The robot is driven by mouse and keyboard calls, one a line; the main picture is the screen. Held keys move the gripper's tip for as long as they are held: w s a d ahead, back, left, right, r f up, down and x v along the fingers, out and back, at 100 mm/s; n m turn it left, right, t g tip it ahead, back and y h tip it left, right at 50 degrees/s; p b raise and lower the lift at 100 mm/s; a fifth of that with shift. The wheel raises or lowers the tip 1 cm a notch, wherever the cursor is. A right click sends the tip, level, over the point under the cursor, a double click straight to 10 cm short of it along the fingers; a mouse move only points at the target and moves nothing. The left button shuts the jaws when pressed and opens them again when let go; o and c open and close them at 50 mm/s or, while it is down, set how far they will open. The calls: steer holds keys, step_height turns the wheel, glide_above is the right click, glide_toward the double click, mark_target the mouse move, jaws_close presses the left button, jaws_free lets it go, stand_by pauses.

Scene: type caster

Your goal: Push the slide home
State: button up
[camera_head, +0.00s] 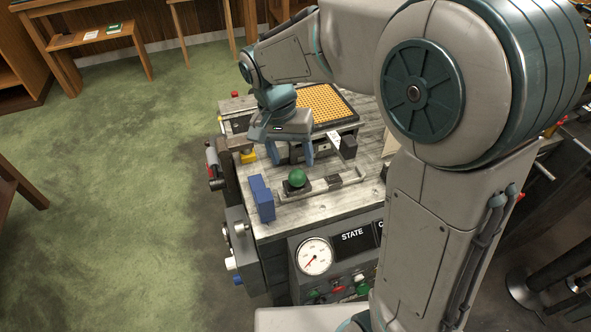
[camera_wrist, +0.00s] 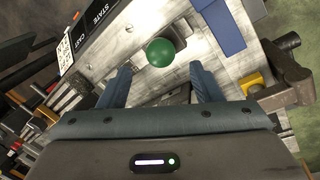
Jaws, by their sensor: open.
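A green ball knob (camera_head: 297,177) stands on a dark block on the wooden top of the machine, beside a pale metal bar; I cannot tell for certain that this is the slide. In the wrist view the green knob (camera_wrist: 160,52) shows between and beyond my fingertips. My gripper (camera_head: 294,156) points down behind the knob, fingers apart with nothing between them. The gripper's fingers also show in the wrist view (camera_wrist: 160,84). They do not appear to touch the knob. The knob hides part of its base in the wrist view.
A tray of brass-coloured pieces (camera_head: 324,103) lies behind my gripper. A black block (camera_head: 349,146) is to the right. A gauge (camera_head: 314,256) is on the front panel.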

mark_target(295, 172)
steer(key=f, duration=0.3)
steer(key=d+f, duration=0.1)
steer(key=f, duration=0.1)
steer(key=shift+s+f, duration=0.15)
steer(key=shift+f, duration=0.15)
